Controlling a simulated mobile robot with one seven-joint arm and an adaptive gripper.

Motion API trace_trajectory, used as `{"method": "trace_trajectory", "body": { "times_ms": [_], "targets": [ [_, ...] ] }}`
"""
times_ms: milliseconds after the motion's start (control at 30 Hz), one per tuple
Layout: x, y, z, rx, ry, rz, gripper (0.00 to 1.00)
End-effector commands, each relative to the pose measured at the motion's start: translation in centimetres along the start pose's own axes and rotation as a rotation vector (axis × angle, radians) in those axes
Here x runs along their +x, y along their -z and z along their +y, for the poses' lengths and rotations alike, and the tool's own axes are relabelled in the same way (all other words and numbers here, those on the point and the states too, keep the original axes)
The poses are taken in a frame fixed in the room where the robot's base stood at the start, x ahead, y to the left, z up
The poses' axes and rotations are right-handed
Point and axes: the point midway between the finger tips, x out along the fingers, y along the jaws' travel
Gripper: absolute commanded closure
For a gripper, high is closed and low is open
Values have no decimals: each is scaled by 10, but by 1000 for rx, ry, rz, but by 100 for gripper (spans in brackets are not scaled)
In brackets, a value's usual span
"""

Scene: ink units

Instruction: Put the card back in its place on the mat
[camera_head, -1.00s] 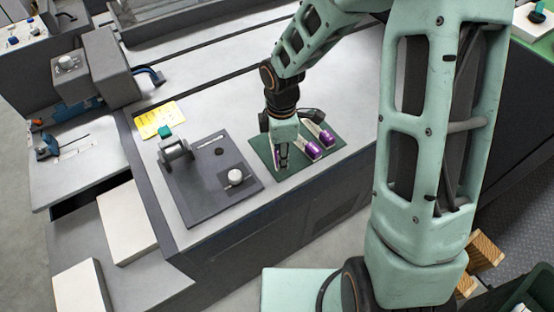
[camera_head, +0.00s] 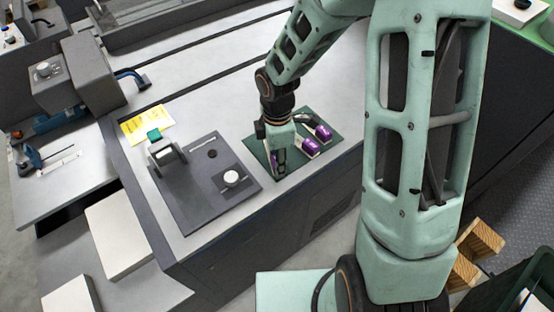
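A green mat (camera_head: 327,151) lies on the grey worktop near its front edge. Two pale units with purple ends, a nearer one (camera_head: 311,147) and a farther one (camera_head: 323,132), lie on its right part. My gripper (camera_head: 279,170) points down over the left part of the mat, beside the nearer unit. Its fingertips are small and dark here, so I cannot tell whether they are open, or hold or touch anything. A yellow printed card or sheet (camera_head: 147,123) lies flat on the worktop at the left; I cannot tell whether it is the task's card.
A dark grey plate (camera_head: 195,190) left of the mat carries a stand with a green top (camera_head: 165,148) and a white round knob (camera_head: 232,178). My arm hides part of the worktop on the right. Bare worktop lies behind the plate.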

Motion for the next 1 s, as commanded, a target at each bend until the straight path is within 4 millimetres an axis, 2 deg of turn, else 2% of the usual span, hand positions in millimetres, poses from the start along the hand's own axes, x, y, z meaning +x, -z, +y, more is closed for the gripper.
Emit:
{"method": "trace_trajectory", "body": {
  "times_ms": [100,333,467,567,800,1000],
  "targets": [
    [0,0,0,0,0,0,51],
    [-1,0,0,0,1,0,51],
    [-8,0,0,1,-1,0,51],
    [-24,-1,1,3,-4,-1,51],
    [-78,-1,2,3,-6,-1,51],
    [-110,0,1,2,-2,0,51]
  ]
}}
